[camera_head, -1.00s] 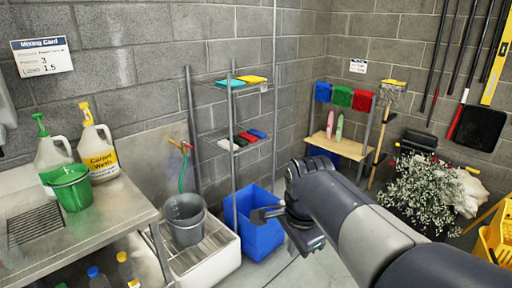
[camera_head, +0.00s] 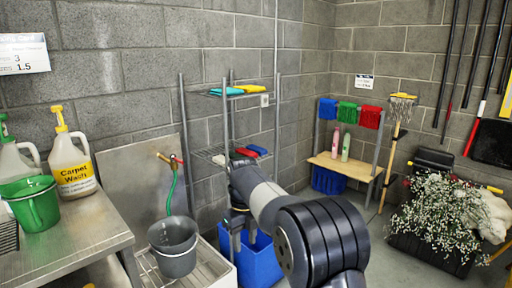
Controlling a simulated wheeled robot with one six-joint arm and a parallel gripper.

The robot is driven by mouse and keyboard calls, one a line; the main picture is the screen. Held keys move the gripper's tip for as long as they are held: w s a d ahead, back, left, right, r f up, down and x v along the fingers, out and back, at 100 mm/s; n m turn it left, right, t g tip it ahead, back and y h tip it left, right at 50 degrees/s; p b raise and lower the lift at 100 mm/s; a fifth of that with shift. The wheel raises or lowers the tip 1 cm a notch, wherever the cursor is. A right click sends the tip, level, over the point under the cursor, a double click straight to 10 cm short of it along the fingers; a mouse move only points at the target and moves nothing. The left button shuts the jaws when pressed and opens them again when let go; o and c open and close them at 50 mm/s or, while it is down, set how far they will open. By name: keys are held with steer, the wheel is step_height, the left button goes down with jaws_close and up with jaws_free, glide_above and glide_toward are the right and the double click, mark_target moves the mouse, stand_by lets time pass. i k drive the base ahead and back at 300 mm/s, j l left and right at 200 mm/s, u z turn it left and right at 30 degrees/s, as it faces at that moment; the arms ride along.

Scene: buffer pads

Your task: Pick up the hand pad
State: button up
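Small pads lie on the middle shelf of the wire rack against the wall. I cannot tell which of these is the hand pad. My gripper (camera_head: 241,238) hangs below that shelf, in front of the blue bin (camera_head: 262,264). It is small and partly blended with the bin, so its opening is unclear. No pad is seen in it.
The rack's upper shelf holds a teal cloth (camera_head: 224,91) and a yellow one (camera_head: 256,88). Rack posts stand close to my arm. A grey bucket (camera_head: 174,247) and a steel counter (camera_head: 85,228) are at left. A wooden bench (camera_head: 345,166) stands at right.

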mark_target(261, 151)
steer(key=i+l, duration=0.15)
steer(key=i, duration=0.35)
steer(key=i+l, duration=0.2)
steer(key=i, duration=0.25)
steer(key=i+l+u, duration=0.1)
steer(key=i, duration=0.4)
steer(key=i+l, duration=0.25)
steer(key=i, duration=0.25)
steer(key=i+l, duration=0.2)
steer(key=i, duration=0.25)
steer(key=i+l, duration=0.2)
steer(key=i, duration=0.3)
steer(key=u, duration=0.05)
